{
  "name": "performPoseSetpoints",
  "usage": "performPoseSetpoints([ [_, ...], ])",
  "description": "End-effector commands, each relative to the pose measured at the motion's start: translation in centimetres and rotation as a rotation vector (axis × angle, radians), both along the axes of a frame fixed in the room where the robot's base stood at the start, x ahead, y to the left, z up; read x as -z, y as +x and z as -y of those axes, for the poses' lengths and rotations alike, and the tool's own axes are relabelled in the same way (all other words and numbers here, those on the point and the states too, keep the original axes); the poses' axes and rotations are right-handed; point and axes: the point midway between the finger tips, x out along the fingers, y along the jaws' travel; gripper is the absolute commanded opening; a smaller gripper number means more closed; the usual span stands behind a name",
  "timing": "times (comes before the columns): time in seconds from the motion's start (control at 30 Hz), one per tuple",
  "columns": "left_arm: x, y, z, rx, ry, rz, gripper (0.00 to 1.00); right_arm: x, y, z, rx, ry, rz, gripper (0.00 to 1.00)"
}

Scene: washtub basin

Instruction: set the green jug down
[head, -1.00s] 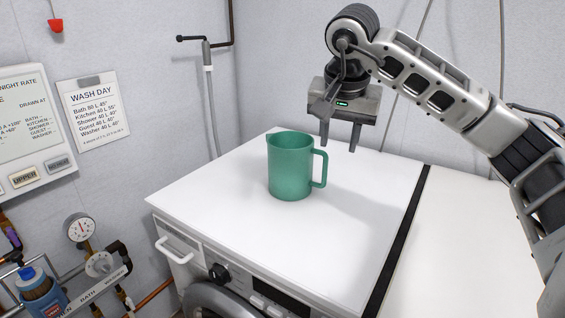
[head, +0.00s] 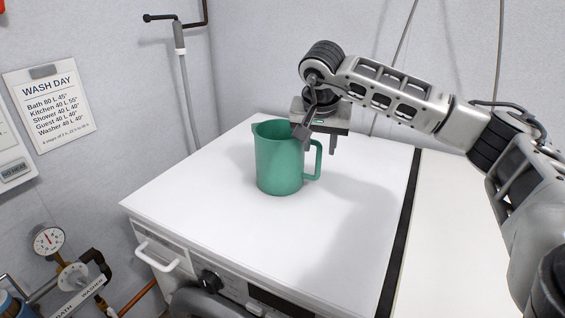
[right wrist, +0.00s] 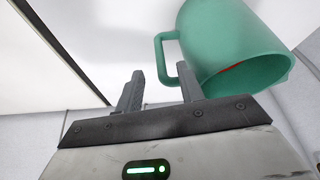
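The green jug (head: 278,165) stands upright on the white top of the washing machine (head: 215,215). Its handle points right, toward my right arm. My right gripper (head: 318,146) is just behind and above the handle, with its fingers pointing down. In the right wrist view the gripper (right wrist: 160,75) has a clear gap between its fingers, and the jug (right wrist: 228,45) shows with its handle near the fingertips. The fingers are not closed on the handle; whether they touch it I cannot tell. My left gripper is not in view.
A dark gap (head: 400,235) separates the machine top from a pale surface (head: 455,230) at the right. The top around the jug is clear. A wall pipe (head: 185,80) stands behind it. A gauge (head: 47,241) and pipes are at the lower left.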

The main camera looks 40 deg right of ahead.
Motion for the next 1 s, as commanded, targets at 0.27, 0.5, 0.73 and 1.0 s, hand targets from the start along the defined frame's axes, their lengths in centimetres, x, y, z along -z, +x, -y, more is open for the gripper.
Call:
performPoseSetpoints([
  [0.27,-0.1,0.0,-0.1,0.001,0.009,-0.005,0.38,3.7,0.9,1.0,0.002,-0.001,-0.005,0.38],
  [0.5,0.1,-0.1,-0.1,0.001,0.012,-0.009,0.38,4.7,1.2,1.2,0.000,0.001,-0.002,0.38],
  [0.73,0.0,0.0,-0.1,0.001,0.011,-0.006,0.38,4.7,1.2,1.2,0.000,0.001,-0.002,0.05],
  [1.0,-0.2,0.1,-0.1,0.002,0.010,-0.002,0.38,4.6,1.3,1.2,0.001,0.001,0.001,0.00],
])
